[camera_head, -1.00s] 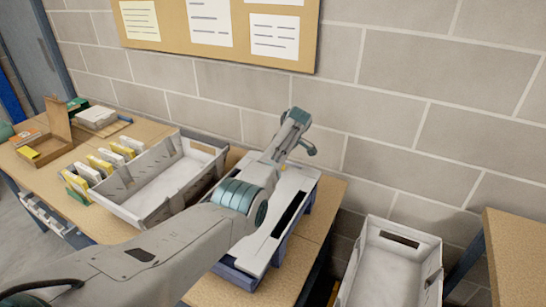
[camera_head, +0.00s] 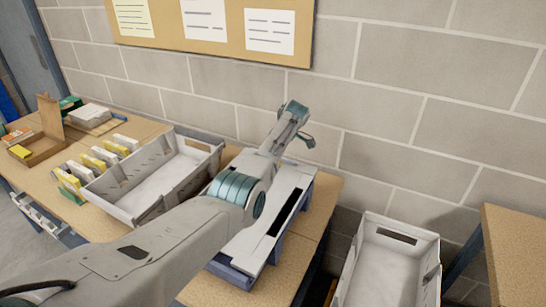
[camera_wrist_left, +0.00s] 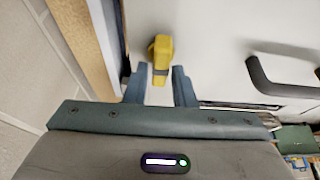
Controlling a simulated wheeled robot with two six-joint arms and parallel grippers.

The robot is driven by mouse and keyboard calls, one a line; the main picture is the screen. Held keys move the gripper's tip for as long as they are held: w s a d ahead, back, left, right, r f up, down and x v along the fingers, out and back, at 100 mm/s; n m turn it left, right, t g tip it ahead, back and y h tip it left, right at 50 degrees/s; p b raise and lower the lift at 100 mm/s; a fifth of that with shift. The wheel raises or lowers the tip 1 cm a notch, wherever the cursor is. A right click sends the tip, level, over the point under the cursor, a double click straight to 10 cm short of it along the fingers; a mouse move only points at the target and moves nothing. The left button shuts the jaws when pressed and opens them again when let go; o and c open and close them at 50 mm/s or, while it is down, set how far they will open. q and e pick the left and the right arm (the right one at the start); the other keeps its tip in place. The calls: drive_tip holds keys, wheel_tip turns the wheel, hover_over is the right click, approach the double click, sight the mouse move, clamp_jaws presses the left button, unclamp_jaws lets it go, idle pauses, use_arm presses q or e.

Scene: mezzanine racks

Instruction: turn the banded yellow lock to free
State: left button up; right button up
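The yellow lock (camera_wrist_left: 160,55) shows in the left wrist view against a white surface (camera_wrist_left: 215,45), with a darker band near its lower end. My left gripper (camera_wrist_left: 160,70) is open, with one blue-grey finger on each side of the lock's lower end. I cannot tell whether either finger touches it. In the head view my left gripper (camera_head: 297,122) is at the end of the arm, above the far end of a white, flat-topped unit (camera_head: 262,238) on the table. The lock is not discernible there. My right gripper is in neither view.
A dark handle (camera_wrist_left: 285,85) juts from the white surface right of the lock. A grey crate (camera_head: 128,207) and several upright yellow and white cards (camera_head: 95,163) stand left of my arm. Another grey crate (camera_head: 346,280) is at the right. A block wall (camera_head: 420,75) rises behind.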

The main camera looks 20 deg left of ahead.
use_arm(q)
drive_tip(key=shift+o, duration=0.9)
drive_tip(key=shift+d+r, duration=0.15)
drive_tip(key=shift+r, duration=0.1)
drive_tip(key=b+v, duration=0.3)
drive_tip(key=v, duration=0.7)
drive_tip(key=shift+r, duration=0.15)
drive_tip(key=shift+d, duration=0.1)
